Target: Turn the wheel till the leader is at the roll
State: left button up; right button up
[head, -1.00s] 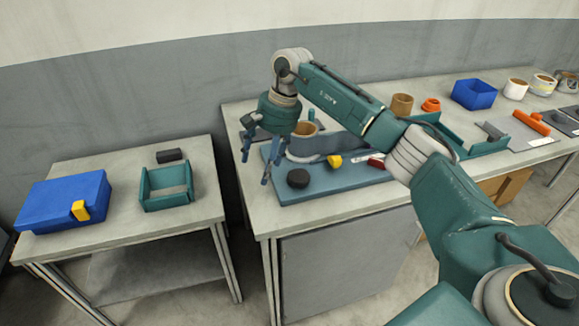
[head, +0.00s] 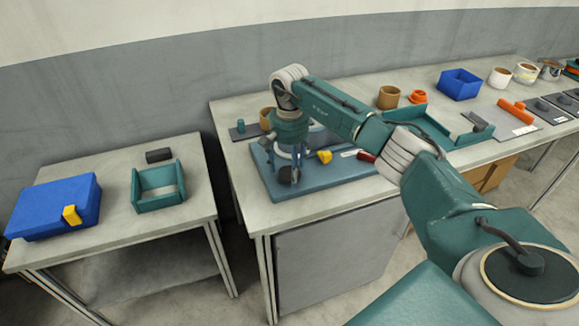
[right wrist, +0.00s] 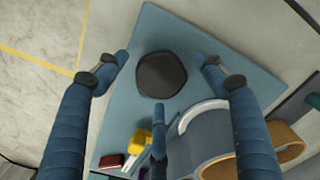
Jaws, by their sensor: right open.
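A black, many-sided wheel (right wrist: 162,74) lies on a blue-grey board (right wrist: 120,120). In the head view the wheel (head: 285,189) is partly hidden by my right gripper (head: 284,168). The right gripper is open above the wheel; in the right wrist view two of its fingers stand apart on either side, the third below it, and I see no contact. A grey curved piece with a white strip along its edge (right wrist: 203,112) stands beside the wheel. A tan roll (right wrist: 218,168) is at that piece's far end and shows behind the gripper in the head view (head: 265,114). My left gripper is out of view.
On the board are a yellow block (head: 325,156) and a red-and-white item (head: 365,156). A green tray (head: 420,122), a tan cup (head: 391,97) and a blue bin (head: 459,84) stand to the right. A side table (head: 118,230) holds a blue box and green tray.

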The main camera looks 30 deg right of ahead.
jog(key=shift+f, duration=0.25)
jog(key=shift+c, duration=0.2)
jog(key=c, duration=1.1)
